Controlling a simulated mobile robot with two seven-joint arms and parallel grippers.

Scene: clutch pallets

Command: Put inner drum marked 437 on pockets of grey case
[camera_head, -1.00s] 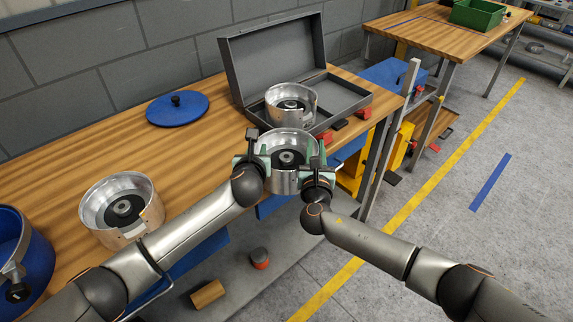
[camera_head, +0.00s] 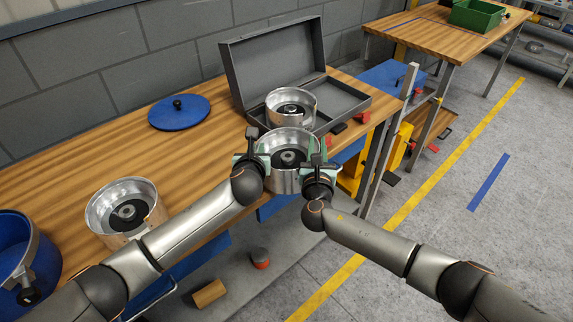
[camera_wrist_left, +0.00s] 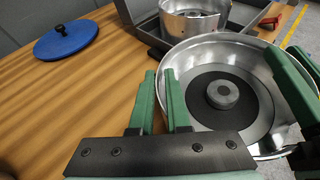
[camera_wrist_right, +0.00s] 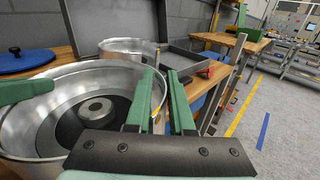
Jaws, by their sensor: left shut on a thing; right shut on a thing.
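A silver metal drum with a dark inner disc and round hub (camera_head: 288,180) is held between my two grippers, in front of the grey case. My left gripper (camera_head: 260,152) is shut on its left rim, and my right gripper (camera_head: 321,160) is shut on its right rim. The drum also shows in the left wrist view (camera_wrist_left: 262,88) and the right wrist view (camera_wrist_right: 60,88). The open grey case (camera_head: 343,96) stands behind, with a second silver drum (camera_head: 291,118) in it. A third drum (camera_head: 108,192) stands on the bench at left. I cannot read any number.
A wooden bench (camera_head: 60,185) carries a blue lid (camera_head: 165,118) and a blue pot (camera_head: 48,262) at the left. Small red and black parts lie beside the case. Open floor lies to the right.

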